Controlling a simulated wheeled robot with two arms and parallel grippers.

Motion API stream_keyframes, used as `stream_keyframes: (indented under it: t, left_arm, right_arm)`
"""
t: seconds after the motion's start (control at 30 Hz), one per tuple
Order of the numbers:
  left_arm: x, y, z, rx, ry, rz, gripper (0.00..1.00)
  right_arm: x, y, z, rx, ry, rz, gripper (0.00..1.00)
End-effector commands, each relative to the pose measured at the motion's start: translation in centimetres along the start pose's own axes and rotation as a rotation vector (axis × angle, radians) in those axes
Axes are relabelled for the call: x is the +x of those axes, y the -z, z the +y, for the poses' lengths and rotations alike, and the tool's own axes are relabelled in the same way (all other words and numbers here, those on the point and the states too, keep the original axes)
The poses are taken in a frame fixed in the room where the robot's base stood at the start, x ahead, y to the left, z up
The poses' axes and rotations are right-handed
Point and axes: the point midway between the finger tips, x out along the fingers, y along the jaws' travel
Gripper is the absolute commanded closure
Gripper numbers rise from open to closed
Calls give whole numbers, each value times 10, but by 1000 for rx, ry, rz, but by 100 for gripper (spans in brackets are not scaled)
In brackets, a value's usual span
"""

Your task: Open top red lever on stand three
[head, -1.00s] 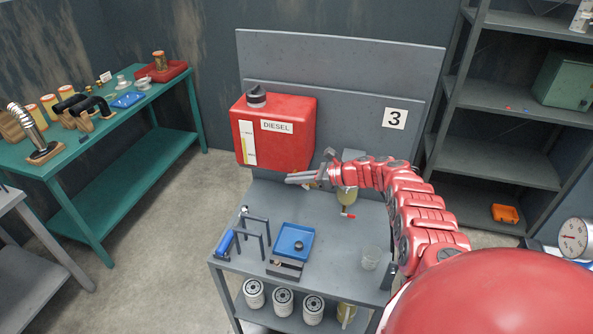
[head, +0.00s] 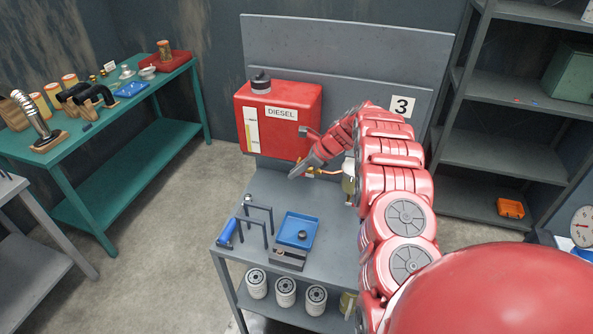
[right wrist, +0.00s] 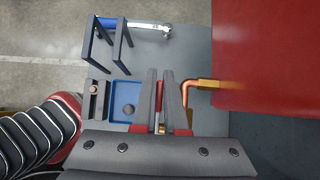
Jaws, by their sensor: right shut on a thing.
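Stand three (head: 262,187) is a grey bench with a back panel and a "3" sign (head: 402,106). A red diesel tank (head: 262,140) hangs on its panel. A copper pipe (head: 322,172) comes out below the tank beside my right gripper (head: 294,176); the pipe (right wrist: 205,84) also shows in the right wrist view. My right gripper is shut. In the right wrist view a narrow red lever (right wrist: 159,94) shows between its two dark fingers. In the head view the fingers and arm hide this lever. My left gripper is out of view.
On the bench stand a blue tray (head: 298,231) and a dark frame (head: 258,218). White filters (head: 286,292) stand on the shelf below. A teal table (head: 130,170) with parts is at the left, a grey shelf rack (head: 500,155) at the right.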

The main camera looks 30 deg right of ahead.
Motion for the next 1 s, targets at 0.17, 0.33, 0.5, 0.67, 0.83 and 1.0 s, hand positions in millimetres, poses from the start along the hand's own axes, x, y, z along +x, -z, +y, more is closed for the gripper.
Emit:
stream_keyframes:
  t: [0.17, 0.33, 0.5, 0.67, 0.83, 1.0]
  left_arm:
    - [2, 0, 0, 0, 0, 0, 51]
    - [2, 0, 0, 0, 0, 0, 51]
    - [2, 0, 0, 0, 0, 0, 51]
    - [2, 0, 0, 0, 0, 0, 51]
    - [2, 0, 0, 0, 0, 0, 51]
    - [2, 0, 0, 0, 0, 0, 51]
  right_arm:
    - [2, 2, 0, 0, -1, 50, 100]
    - [3, 3, 1, 1, -2, 70, 100]
    - [4, 4, 1, 2, -3, 73, 100]
    - [4, 4, 1, 2, -4, 73, 100]
    - [4, 4, 1, 1, -3, 72, 65]
    - [3, 3, 0, 1, 0, 70, 60]
